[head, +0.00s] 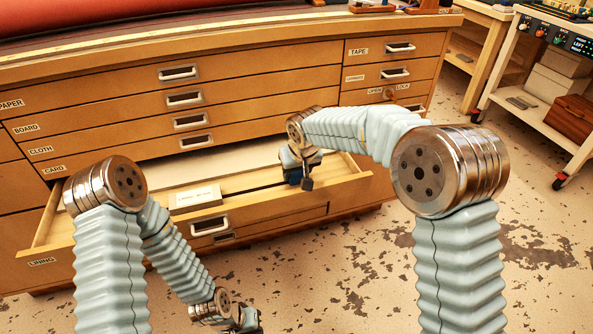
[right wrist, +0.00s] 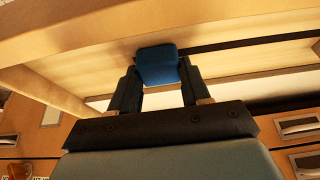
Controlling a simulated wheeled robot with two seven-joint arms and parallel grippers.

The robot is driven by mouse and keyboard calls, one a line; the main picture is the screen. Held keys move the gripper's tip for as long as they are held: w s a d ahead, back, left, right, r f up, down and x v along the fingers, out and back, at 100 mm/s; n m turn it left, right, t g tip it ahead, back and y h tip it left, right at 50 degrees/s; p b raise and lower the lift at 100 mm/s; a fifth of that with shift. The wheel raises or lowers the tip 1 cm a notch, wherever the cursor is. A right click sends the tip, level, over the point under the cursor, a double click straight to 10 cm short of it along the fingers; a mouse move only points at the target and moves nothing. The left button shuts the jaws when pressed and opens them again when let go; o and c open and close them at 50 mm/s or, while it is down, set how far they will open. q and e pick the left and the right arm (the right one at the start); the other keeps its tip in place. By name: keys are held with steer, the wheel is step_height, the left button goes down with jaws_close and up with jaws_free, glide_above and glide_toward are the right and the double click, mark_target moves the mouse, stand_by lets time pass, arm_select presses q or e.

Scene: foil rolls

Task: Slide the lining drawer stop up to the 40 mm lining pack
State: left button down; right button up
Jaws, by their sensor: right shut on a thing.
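The lining drawer (head: 110,245) is pulled open at the bottom of the cabinet in the head view. The lining pack (head: 195,197), a pale block with print too small to read, lies in its left half. My right gripper (head: 300,172) is inside the drawer, to the right of the pack, with a clear gap between them. In the right wrist view my right gripper (right wrist: 158,76) is shut on the blue drawer stop (right wrist: 158,64), one finger on each side. The stop's underside is hidden. My left gripper (head: 246,320) hangs low in front of the drawer, partly cut off, its fingers unclear.
A dark slot (head: 262,187) runs along the drawer floor between pack and right gripper. The drawer front with its handle (head: 210,226) stands before them. Closed drawers (head: 110,110) are above. A white cart (head: 545,110) stands at the right, with open floor before it.

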jaws_close()
steer(key=s+a, duration=0.1)
steer(key=a, duration=0.3)
steer(key=s+a, duration=0.1)
steer(key=a, duration=0.3)
steer(key=s+a, duration=0.2)
steer(key=a, duration=0.2)
steer(key=shift+s+a+b, duration=0.1)
steer(key=shift+a+b, duration=0.2)
steer(key=shift+b, duration=0.1)
steer(key=o, duration=1.2)
jaws_free()
steer(key=shift+o, duration=0.2)
steer(key=v, duration=1.3)
steer(key=shift+r, duration=0.4)
